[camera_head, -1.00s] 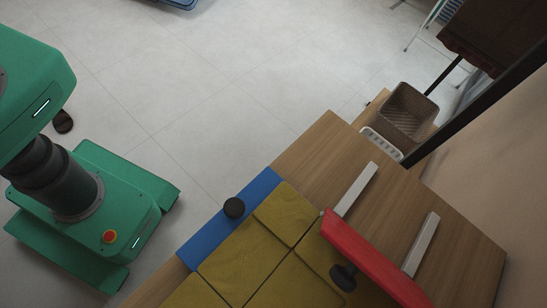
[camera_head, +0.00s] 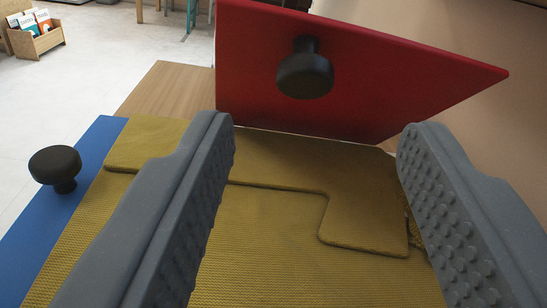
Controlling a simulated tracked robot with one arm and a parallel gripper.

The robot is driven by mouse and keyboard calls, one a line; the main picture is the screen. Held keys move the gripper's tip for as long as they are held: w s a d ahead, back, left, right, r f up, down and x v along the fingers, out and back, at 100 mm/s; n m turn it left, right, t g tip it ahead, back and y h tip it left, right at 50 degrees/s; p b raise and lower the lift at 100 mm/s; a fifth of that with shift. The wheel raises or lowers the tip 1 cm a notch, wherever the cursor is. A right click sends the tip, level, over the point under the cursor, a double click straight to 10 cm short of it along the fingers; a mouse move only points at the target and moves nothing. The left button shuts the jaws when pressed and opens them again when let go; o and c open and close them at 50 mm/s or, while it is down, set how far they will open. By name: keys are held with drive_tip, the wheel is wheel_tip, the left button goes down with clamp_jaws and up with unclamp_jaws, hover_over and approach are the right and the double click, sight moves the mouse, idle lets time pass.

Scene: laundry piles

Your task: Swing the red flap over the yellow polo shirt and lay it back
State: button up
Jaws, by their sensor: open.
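The red flap (camera_head: 350,85) stands raised and tilted at the far side of the yellow polo shirt, with a black knob (camera_head: 305,68) on the face toward me. The yellow polo shirt (camera_head: 310,275) lies flat and folded on the board, with a sleeve-like piece (camera_head: 370,210) on top. My gripper (camera_head: 315,150) is open and empty above the shirt. Its two grey fingers stand wide apart, the knob showing beyond them between the fingertips. I see no contact with the knob or flap. The fingers hide parts of the shirt.
A blue flap (camera_head: 75,215) with its own black knob (camera_head: 56,165) lies flat at the left. The wooden table (camera_head: 165,92) shows behind. A wooden book bin (camera_head: 42,38) stands on the open floor at far left. A wall rises at the right.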

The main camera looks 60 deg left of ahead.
sight(307, 90)
drive_tip(key=shift+a+f, duration=0.1)
drive_tip(key=shift+f, duration=0.85)
drive_tip(key=x, duration=0.3)
drive_tip(key=b+x, duration=0.1)
drive_tip(key=x, duration=0.1)
drive_tip(key=shift+w+a+r, duration=0.2)
drive_tip(key=shift+a, duration=0.15)
drive_tip(key=shift+b+x, duration=0.3)
drive_tip(key=shift+x, duration=0.5)
drive_tip(key=shift+r, duration=0.1)
clamp_jaws()
drive_tip(key=shift+r, duration=0.1)
